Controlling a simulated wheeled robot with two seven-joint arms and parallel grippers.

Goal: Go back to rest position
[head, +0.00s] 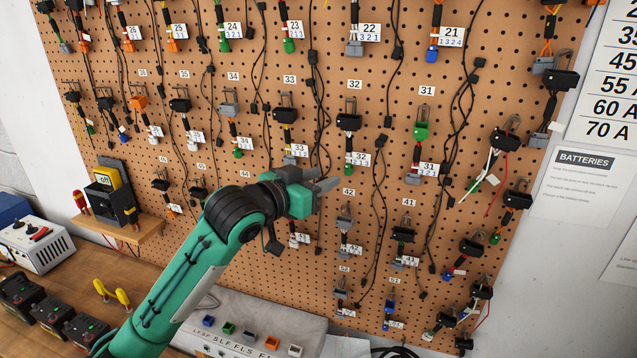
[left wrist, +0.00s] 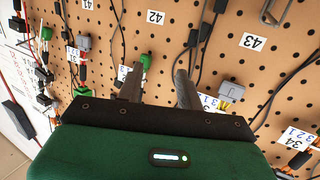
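My left gripper (head: 327,181) is in front of the pegboard (head: 520,35), near its middle, with its arm rising from the bottom left. Its two fingers stand apart in the left wrist view (left wrist: 157,84). I see nothing held between them. A green connector (left wrist: 146,62) hangs on the board beyond the fingertips in that view. My right gripper is in neither view.
The board carries many hanging cables and connectors close around the gripper. Below are a wooden bench (head: 60,255) with black boxes (head: 85,331), yellow-handled tools (head: 122,298), a grey-white box (head: 35,245) and a connector tray (head: 245,312). A small shelf (head: 140,234) juts out at left.

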